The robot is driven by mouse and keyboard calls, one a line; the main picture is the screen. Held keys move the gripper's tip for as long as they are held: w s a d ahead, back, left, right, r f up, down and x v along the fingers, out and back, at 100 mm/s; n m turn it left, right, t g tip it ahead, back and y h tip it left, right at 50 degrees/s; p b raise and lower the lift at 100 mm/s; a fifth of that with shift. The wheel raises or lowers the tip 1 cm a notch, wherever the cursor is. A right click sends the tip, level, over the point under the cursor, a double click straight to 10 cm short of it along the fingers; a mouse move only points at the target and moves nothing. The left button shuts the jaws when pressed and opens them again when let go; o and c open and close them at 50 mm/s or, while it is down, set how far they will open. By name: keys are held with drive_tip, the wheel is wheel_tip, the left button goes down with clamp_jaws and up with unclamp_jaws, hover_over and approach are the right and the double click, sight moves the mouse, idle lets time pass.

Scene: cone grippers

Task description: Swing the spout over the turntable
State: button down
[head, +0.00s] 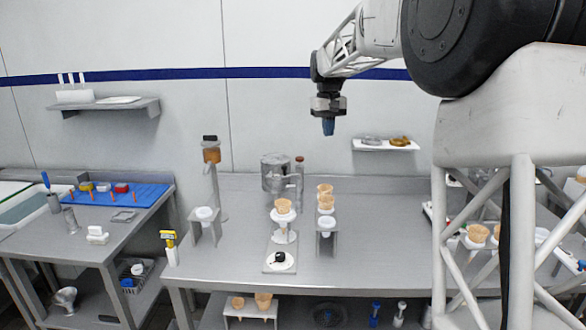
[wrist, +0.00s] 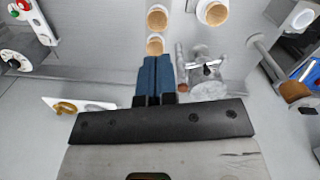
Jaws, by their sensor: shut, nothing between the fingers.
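My gripper (head: 328,127) hangs high above the back of the steel table, pointing down, with its blue fingers closed together and empty. The closed fingers also show in the wrist view (wrist: 153,78). A grey metal drum (head: 275,173) stands at the back of the table. Beside its right side is an upright pipe with a reddish-brown top (head: 299,160), apparently the spout; it also shows in the wrist view (wrist: 182,58). My gripper is above and apart from it. In front, a cone (head: 283,206) sits on a white round stand (head: 283,237), perhaps the turntable.
A black knob (head: 280,257) sits on the plate in front. Two cones (head: 325,189) are at a grey stand (head: 327,240) to the right. A brown-filled dispenser (head: 211,153) rises at left. A white wall shelf (head: 385,145) is right of my gripper. The left table (head: 130,235) holds a blue mat.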

drive_tip(key=w+a+f, duration=0.5)
drive_tip(key=w+a, duration=0.1)
drive_tip(key=w, duration=0.4)
drive_tip(key=w+a+f+n+g, duration=0.1)
drive_tip(key=w+a+f, duration=0.5)
drive_tip(key=w, duration=0.5)
drive_tip(key=shift+w+a+n+g+h, duration=0.15)
drive_tip(key=shift+a+n+g+h, duration=0.05)
drive_tip(key=shift+n+g+h, duration=0.1)
drive_tip(key=shift+f, duration=0.15)
wheel_tip(320, 180, down, 10)
drive_tip(key=s, duration=0.1)
drive_tip(key=shift+s+d+r, duration=0.2)
drive_tip(key=shift+s+d, duration=0.2)
